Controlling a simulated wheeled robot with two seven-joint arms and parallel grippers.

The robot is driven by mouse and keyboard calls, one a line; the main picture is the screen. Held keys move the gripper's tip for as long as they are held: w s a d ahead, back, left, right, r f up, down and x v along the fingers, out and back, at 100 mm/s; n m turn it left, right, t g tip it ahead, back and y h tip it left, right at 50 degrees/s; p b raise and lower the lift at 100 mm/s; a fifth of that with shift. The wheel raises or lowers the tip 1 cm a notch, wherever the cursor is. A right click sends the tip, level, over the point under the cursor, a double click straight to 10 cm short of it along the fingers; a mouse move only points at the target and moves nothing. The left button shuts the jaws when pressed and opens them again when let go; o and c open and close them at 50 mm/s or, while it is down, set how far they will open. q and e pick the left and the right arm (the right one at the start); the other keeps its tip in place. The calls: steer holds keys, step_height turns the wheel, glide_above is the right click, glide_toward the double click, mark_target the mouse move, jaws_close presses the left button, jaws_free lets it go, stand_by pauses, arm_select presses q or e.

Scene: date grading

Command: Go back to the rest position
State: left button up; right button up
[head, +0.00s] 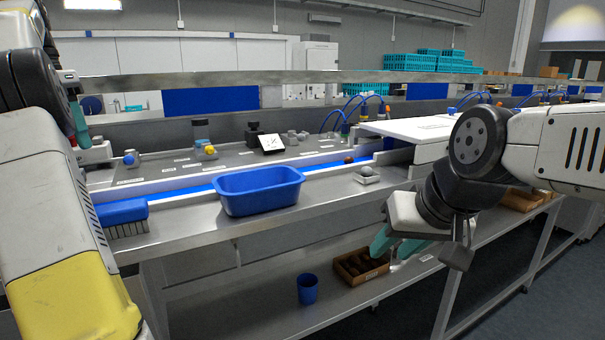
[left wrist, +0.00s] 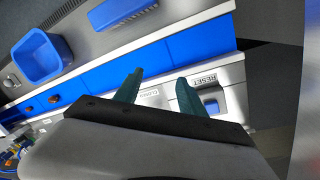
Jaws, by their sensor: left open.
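In the head view my left gripper (head: 78,118) is at the far left, beyond my left arm and over the bench, and is mostly hidden by it. In the left wrist view its two teal fingers (left wrist: 158,86) are apart with nothing between them. They are over a panel with a RESET label (left wrist: 205,80) and a blue button (left wrist: 210,104), beside the blue belt (left wrist: 190,45). My right gripper (head: 392,246) hangs in front of the bench's front edge at the right, pointing down. Its teal fingers look apart and empty.
A blue tub (head: 258,192) stands at the bench front beside the belt, with a blue brush (head: 122,213) to its left. A small dark item (head: 348,160) lies on the belt. A blue cup (head: 307,289) and a wooden box (head: 352,277) of dark items are on the lower shelf.

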arm_select(q)
steer(key=d+t+y, duration=0.1)
steer(key=d+t, duration=0.1)
steer(key=d, duration=1)
steer(key=s+d+f+t, duration=0.1)
steer(key=s+d+f, duration=0.1)
steer(key=d, duration=0.3)
steer(key=s+d+f+t, duration=0.1)
steer(key=s+d+f, duration=0.1)
steer(key=d, duration=0.3)
steer(key=s+d+f, duration=0.3)
steer(key=d, duration=0.3)
steer(key=shift+t, duration=0.4)
steer(key=s+d+f+t+h, duration=0.1)
steer(key=s+d+f, duration=0.5)
steer(key=f, duration=0.2)
steer(key=shift+s+d+n+t, duration=0.25)
steer(key=shift+s+n+t, duration=0.05)
